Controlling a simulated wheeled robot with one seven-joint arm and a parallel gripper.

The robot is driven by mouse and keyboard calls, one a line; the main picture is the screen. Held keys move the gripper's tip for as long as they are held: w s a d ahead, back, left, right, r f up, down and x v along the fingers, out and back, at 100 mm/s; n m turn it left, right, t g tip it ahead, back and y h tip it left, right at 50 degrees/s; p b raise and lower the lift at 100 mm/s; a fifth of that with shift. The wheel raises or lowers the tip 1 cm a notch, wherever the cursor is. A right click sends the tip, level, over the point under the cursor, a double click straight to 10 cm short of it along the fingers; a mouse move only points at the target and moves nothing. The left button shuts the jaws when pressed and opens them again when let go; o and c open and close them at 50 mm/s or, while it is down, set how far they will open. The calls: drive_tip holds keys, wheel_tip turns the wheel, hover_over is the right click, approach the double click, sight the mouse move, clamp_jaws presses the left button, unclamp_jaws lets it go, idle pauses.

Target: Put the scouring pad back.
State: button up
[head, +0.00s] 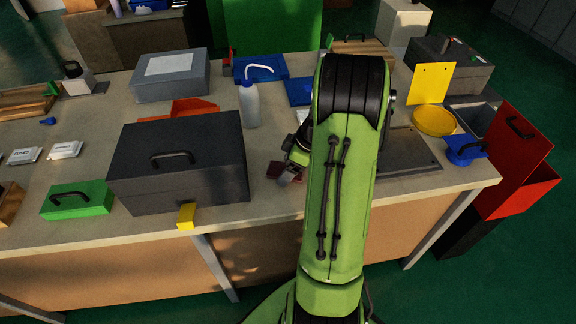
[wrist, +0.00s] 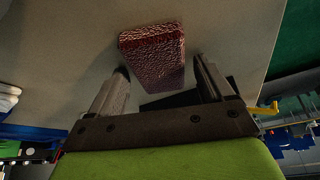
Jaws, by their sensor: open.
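The scouring pad is a dark red, rough-textured block (wrist: 153,50), seen in the wrist view just beyond and between my fingertips. It also shows in the head view (head: 276,170) on the bench top, right of the dark grey case, partly hidden by my gripper. My gripper (wrist: 160,68) is open, with one finger on each side of the pad's near end. I cannot tell whether either finger touches it. In the head view, my arm hides much of the gripper and the bench behind it.
A dark grey case (head: 180,160) stands left of my gripper, with a green case (head: 77,200) beyond it. A white bottle (head: 249,104) stands behind. At the right are a flat grey plate (head: 408,150), a yellow dish (head: 434,122) and a red bin (head: 508,160).

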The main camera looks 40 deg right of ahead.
drive_tip(key=p+v, duration=0.4)
drive_tip(key=v, duration=0.8)
drive_tip(key=a+r+m+h, duration=0.1)
drive_tip(key=a+r, duration=0.3)
drive_tip(key=a, duration=0.4)
drive_tip(key=a+r+m+h, duration=0.1)
drive_tip(key=a+r, duration=0.4)
drive_tip(key=a, duration=0.3)
drive_tip(key=s+a+r+m+t+h, duration=0.1)
drive_tip(key=s+a+m, duration=0.3)
drive_tip(key=s+a, duration=0.6)
drive_tip(key=shift+s+a+r+m+t, duration=0.15)
drive_tip(key=shift+s+r+m+t, duration=0.2)
drive_tip(key=shift+s, duration=0.25)
